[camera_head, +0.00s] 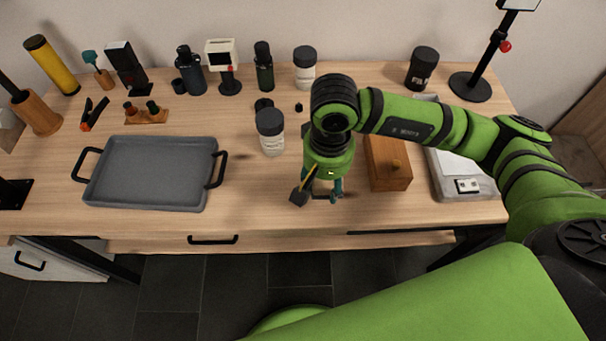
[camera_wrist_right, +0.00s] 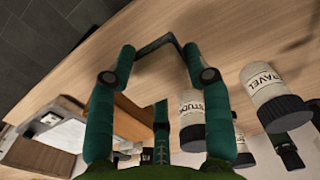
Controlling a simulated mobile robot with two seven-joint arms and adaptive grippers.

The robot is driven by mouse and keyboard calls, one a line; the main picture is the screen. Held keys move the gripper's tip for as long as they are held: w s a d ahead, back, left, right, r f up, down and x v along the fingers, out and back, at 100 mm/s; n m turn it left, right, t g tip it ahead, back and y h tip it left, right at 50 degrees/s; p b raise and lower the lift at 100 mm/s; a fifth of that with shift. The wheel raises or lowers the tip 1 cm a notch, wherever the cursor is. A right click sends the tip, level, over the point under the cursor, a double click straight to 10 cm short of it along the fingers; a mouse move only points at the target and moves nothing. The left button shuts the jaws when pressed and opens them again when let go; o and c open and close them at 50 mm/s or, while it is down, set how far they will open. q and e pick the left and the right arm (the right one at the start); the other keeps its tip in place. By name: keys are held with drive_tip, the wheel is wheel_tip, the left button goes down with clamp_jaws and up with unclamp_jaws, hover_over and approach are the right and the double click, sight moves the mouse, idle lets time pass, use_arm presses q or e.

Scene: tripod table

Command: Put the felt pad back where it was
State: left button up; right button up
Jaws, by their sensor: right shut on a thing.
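My right gripper (camera_head: 319,194) hangs low over the front middle of the table, between the grey tray and the wooden box. Its teal fingers are shut on a thin dark grey piece, which I take for the felt pad (camera_head: 299,198). In the right wrist view the pad (camera_wrist_right: 155,46) spans the two fingertips (camera_wrist_right: 160,60) as a bent dark strip against the wood. I cannot tell whether it touches the tabletop. Part of it is hidden behind the gripper in the head view. My left gripper is not in view.
The grey tray (camera_head: 150,175) lies to the left. A white jar with a dark lid (camera_head: 271,138) stands just behind the gripper. A wooden box (camera_head: 388,174) and a pale scale-like device (camera_head: 462,187) stand to the right. Bottles and tools line the back. The front middle is clear.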

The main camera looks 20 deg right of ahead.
drive_tip(key=p, duration=0.2)
hover_over(300, 180)
drive_tip(key=s, duration=0.2)
drive_tip(key=f, duration=0.4)
drive_tip(key=shift+a+f, duration=0.2)
drive_tip(key=shift+a, duration=0.1)
wheel_tip(300, 180, down, 3)
drive_tip(key=shift+f+p, duration=0.1)
drive_tip(key=shift+p, duration=0.35)
drive_tip(key=shift+w+f, duration=0.1)
drive_tip(key=shift+f, duration=0.3)
drive_tip(key=shift+f+b, duration=0.25)
drive_tip(key=shift+b, duration=0.1)
drive_tip(key=o, duration=1.2)
drive_tip(key=shift+r, duration=0.1)
